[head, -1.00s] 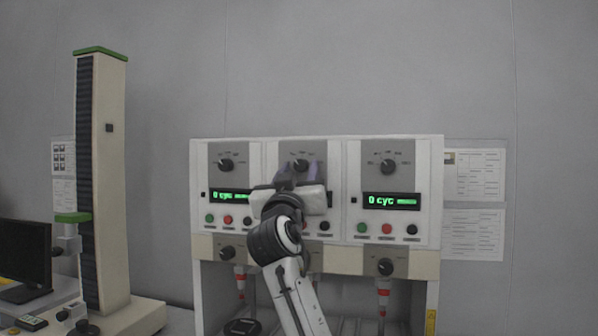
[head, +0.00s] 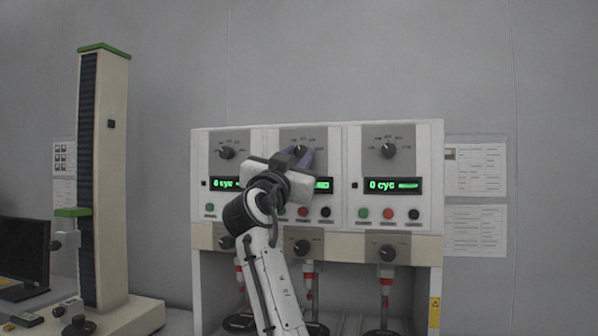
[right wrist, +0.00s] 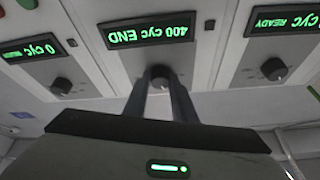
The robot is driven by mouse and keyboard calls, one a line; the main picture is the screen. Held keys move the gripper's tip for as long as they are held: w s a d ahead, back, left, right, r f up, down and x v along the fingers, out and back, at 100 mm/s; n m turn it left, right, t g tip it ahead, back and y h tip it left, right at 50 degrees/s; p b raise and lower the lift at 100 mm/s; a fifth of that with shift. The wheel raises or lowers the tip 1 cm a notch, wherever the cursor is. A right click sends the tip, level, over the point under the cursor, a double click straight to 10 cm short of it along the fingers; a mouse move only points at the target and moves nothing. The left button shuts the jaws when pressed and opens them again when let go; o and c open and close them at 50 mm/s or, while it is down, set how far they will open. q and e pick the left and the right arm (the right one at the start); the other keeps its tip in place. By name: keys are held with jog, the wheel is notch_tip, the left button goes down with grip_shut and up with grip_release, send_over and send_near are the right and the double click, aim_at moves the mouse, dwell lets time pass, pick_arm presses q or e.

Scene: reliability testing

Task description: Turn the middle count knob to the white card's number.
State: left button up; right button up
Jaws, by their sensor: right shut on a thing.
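The middle count knob (head: 300,150) is the dark upper knob on the machine's middle panel, with a dial scale around it. My right gripper (head: 299,157) has its fingers on either side of this knob and is shut on it, tilted to the right. The right wrist view shows the knob (right wrist: 160,76) between the two fingers. The middle display (right wrist: 148,30), upside down there, reads 400 cyc END; in the head view my gripper mostly covers it. I cannot make out a white card. My left gripper is not in view.
Similar upper knobs sit left (head: 227,152) and right (head: 388,149). The right display (head: 393,185) reads 0 cyc. Coloured buttons (head: 388,214) and lower knobs (head: 387,253) lie below. A tall column (head: 110,180) stands left. Papers (head: 477,168) hang on the right wall.

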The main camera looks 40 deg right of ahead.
jog(key=shift+w+a+m+g+h, duration=0.1)
jog(key=shift+m+g+h, duration=0.3)
jog(key=shift+m+g, duration=0.5)
jog(key=shift+m+g+h, duration=0.3)
jog(key=shift+m+g, duration=0.2)
jog(key=shift+m, duration=1.3)
jog(key=o, duration=1)
jog(key=shift+o, duration=0.2)
